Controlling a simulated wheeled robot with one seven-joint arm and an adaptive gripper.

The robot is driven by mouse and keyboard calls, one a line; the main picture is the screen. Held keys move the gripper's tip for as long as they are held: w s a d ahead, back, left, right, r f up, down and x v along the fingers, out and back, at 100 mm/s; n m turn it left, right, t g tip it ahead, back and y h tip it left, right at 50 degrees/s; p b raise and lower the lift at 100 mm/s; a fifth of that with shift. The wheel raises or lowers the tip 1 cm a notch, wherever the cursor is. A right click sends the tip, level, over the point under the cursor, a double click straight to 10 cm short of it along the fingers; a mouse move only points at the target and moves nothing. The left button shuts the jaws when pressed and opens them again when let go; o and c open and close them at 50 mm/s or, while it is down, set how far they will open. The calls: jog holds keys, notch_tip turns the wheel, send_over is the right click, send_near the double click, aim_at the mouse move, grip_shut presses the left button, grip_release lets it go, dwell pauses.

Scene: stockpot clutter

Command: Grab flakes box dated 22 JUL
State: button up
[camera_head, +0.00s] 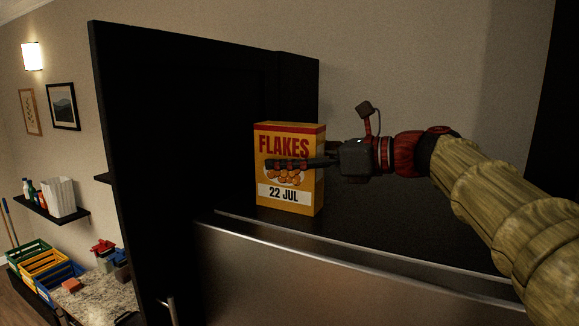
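The flakes box (291,140) is yellow-orange with a red top edge, the word FLAKES, a picture of flakes and a white label reading 22 JUL. It stands upright on top of a dark, metal-fronted appliance (350,275). My gripper (272,164) reaches in from the right, and its dark fingers lie across the front of the box in the picture, level with the flakes picture. The fingers overlap in this side-on view, so I cannot tell their opening or whether they touch the box.
A tall black panel (160,140) stands left of and behind the box. At lower left are a counter (100,298) with small items, colored crates (42,265) and a wall shelf (55,219) with bottles and a white bin. The appliance top right of the box looks clear.

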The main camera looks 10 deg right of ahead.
jog(key=c, duration=1.3)
jog(key=shift+r, duration=0.1)
jog(key=shift+c, duration=0.5)
